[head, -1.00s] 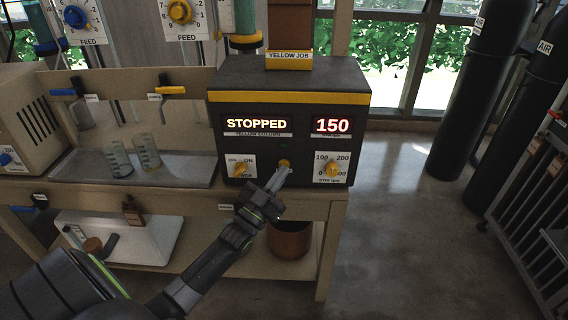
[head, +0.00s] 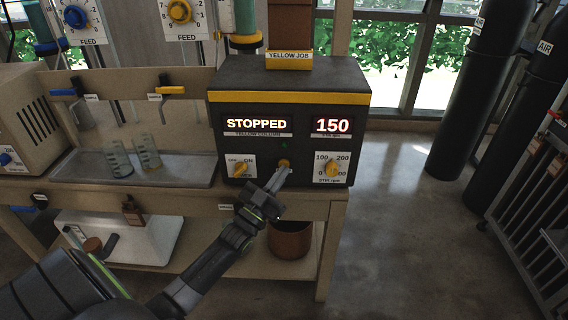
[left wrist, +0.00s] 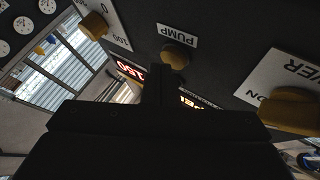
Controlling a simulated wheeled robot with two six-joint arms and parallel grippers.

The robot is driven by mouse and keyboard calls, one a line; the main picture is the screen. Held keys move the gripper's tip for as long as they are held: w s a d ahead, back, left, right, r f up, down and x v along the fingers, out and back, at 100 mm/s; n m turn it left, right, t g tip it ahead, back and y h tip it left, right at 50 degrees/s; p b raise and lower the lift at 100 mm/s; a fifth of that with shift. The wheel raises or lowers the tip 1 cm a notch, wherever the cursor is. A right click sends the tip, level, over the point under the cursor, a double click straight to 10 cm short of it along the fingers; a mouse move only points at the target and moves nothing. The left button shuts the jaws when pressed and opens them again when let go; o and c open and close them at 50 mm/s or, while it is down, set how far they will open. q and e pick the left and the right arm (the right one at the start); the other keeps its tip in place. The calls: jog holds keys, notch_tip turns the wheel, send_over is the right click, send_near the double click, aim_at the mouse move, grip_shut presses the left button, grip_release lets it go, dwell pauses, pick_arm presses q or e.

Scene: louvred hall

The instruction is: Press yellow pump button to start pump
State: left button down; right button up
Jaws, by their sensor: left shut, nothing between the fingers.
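The black pump box (head: 350,105) with a yellow stripe stands on the bench. Its display (head: 256,124) reads STOPPED and the other (head: 332,125) reads 150. The yellow pump button (head: 284,162) is at the lower middle of the front, and also shows under the PUMP label in the left wrist view (left wrist: 176,54). My left gripper (head: 282,174) is shut and empty. Its tips are right at the button and cover its lower part; I cannot tell whether they touch. My right gripper is in neither view.
A yellow power knob (head: 240,170) and a yellow dial (head: 332,168) flank the button closely. Two glass beakers (head: 119,158) stand on a tray to the left. Dark air cylinders (head: 470,95) stand at the right, with bare floor before them.

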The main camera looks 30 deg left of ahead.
pick_arm(q)
jog(key=shift+w, duration=0.1)
jog(key=shift+w+a, duration=0.25)
jog(key=shift+w, duration=0.05)
jog(key=shift+s+d+r, duration=0.1)
jog(key=shift+s, duration=0.05)
dwell(0.4)
jog(key=shift+s+d, duration=0.15)
dwell(0.3)
jog(key=s+d+p, duration=0.2)
jog(key=s+d, duration=0.1)
jog(key=s, duration=0.2)
jog(key=shift+p, duration=0.4)
